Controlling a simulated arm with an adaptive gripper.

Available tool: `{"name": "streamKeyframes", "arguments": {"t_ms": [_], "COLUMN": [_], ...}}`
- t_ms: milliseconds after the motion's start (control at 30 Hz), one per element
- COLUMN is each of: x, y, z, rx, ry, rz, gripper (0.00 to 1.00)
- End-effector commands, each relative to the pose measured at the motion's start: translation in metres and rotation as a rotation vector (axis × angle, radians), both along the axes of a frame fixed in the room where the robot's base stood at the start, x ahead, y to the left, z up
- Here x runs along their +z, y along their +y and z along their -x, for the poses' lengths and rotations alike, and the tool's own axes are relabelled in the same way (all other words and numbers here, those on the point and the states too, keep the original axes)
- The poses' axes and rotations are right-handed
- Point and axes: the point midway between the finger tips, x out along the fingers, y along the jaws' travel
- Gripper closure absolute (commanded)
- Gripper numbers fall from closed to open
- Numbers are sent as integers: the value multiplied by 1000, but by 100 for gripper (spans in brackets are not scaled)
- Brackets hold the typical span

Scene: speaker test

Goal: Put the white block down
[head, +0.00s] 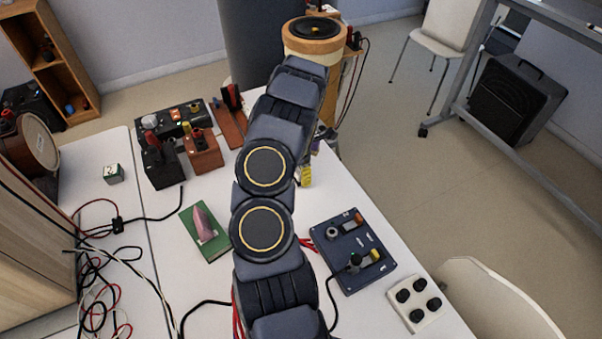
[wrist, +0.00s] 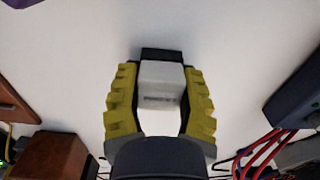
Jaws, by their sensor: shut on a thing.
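The white block (wrist: 160,88) is between the two yellow fingers of my gripper (wrist: 160,92) in the wrist view, with a dark piece at its far end. The gripper is shut on it. White tabletop shows around it; I cannot tell whether the block touches the table. In the head view only a bit of my gripper's yellow finger (head: 306,176) shows beside my arm, and the block is hidden.
Brown and black terminal boxes (head: 203,155) stand behind. Loose cables lie at left.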

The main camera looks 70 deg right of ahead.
Motion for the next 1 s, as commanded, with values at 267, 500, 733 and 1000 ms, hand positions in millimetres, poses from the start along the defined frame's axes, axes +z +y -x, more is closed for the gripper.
{"name": "streamKeyframes", "arguments": {"t_ms": [267,500,733,1000], "x": [-2,-2,23,82], "y": [0,0,-1,-2], "z": [0,0,-1,-1], "rx": [0,-1,-1,0], "ry": [-1,-1,-4,-4], "rz": [1,1,4,7], "gripper": [38,38,38,38]}}
